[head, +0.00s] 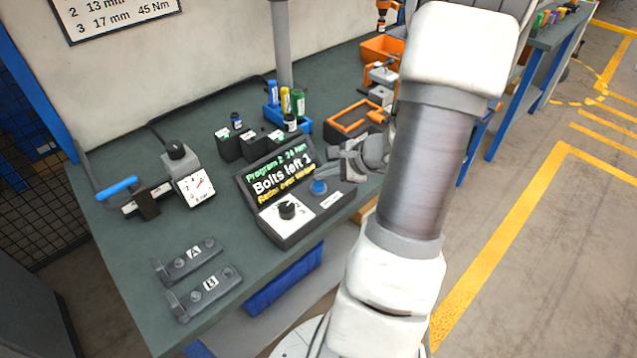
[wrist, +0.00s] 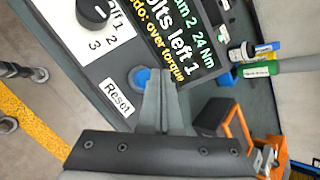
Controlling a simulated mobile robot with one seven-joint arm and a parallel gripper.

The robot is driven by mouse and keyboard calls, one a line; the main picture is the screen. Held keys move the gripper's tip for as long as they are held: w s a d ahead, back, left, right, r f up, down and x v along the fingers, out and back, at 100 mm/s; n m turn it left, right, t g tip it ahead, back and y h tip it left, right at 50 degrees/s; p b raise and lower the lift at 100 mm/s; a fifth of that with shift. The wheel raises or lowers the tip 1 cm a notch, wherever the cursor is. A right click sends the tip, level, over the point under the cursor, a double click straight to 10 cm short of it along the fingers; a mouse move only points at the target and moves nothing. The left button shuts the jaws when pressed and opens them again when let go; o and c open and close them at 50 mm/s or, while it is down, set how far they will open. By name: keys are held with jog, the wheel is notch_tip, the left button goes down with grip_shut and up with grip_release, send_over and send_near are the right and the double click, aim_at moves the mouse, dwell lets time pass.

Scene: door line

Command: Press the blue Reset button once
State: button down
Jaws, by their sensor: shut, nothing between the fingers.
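The blue Reset button (head: 319,187) sits on the sloped face of the dark control box (head: 290,230), right of the black knob. In the wrist view the blue button (wrist: 140,78) shows beside the white Reset label (wrist: 116,98). My gripper (head: 338,168) is shut and empty, close to the button. In the wrist view its fingertips (wrist: 161,74) lie just right of the button and partly overlap its edge. I cannot tell whether they touch it. The display (head: 280,176) reads "Program 2 24 Nm", "Bolts left 1" and "Redo: over torque".
A black knob (head: 288,210) with numbered positions is on the same box. An orange-edged tray (head: 353,118) is behind my gripper. Bottles in a blue holder (head: 272,116) stand behind the display.

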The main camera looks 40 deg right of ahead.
aim_at(324, 186)
jog(key=shift+f, duration=0.1)
dwell(0.6)
jog(key=shift+f+b, duration=0.4)
jog(key=shift+b, duration=0.3)
jog(key=shift+f+b, duration=0.45)
jog(key=shift+b, duration=0.1)
dwell(0.4)
jog(key=shift+r, duration=0.15)
jog(key=shift+r+p, duration=0.6)
jog(key=shift+r, duration=0.2)
jog(key=shift+r+p, duration=1.85)
jog(key=shift+r, duration=0.7)
